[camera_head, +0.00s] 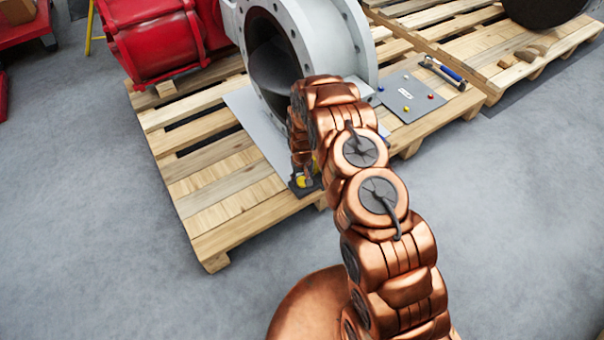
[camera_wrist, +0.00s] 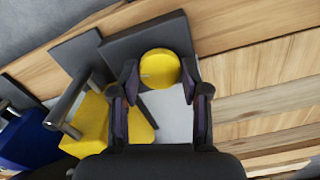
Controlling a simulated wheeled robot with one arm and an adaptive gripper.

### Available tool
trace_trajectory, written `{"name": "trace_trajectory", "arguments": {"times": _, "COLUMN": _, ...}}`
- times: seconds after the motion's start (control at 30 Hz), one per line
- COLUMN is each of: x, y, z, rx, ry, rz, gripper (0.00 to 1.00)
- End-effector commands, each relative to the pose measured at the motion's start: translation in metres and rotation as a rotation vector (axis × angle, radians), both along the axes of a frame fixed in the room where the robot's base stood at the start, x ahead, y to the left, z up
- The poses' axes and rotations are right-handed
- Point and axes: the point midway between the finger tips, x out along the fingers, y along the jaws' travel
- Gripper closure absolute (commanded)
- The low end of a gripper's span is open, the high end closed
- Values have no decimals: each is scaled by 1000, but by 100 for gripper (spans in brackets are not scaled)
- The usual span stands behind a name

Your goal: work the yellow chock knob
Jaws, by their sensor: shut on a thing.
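The yellow chock knob (camera_wrist: 160,68) is a round yellow disc on a dark grey plate (camera_wrist: 120,46), seen in the wrist view near the top middle. My gripper (camera_wrist: 160,78) has its two dark fingers on either side of the knob, shut on it. In the head view a bit of yellow (camera_head: 301,181) shows at the pallet's front edge, below my copper arm. The arm hides most of my gripper and the area around it there.
A yellow block (camera_wrist: 95,125) with a dark bar and a blue block (camera_wrist: 28,140) stand left of the knob. The large grey valve body (camera_head: 330,35) and a red actuator (camera_head: 150,40) rest on the wooden pallet (camera_head: 200,215).

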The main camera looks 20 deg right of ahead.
Motion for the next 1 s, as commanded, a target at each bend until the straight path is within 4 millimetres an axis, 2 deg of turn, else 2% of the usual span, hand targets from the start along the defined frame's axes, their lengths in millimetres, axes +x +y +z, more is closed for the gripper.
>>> {"name": "trace_trajectory", "arguments": {"times": 0.03, "x": 0, "y": 0, "z": 5, "rx": 0, "ry": 1, "rz": -42, "gripper": 89}}
{"name": "trace_trajectory", "arguments": {"times": 1.0, "x": 0, "y": 1, "z": 3, "rx": -2, "ry": -1, "rz": -916, "gripper": 89}}
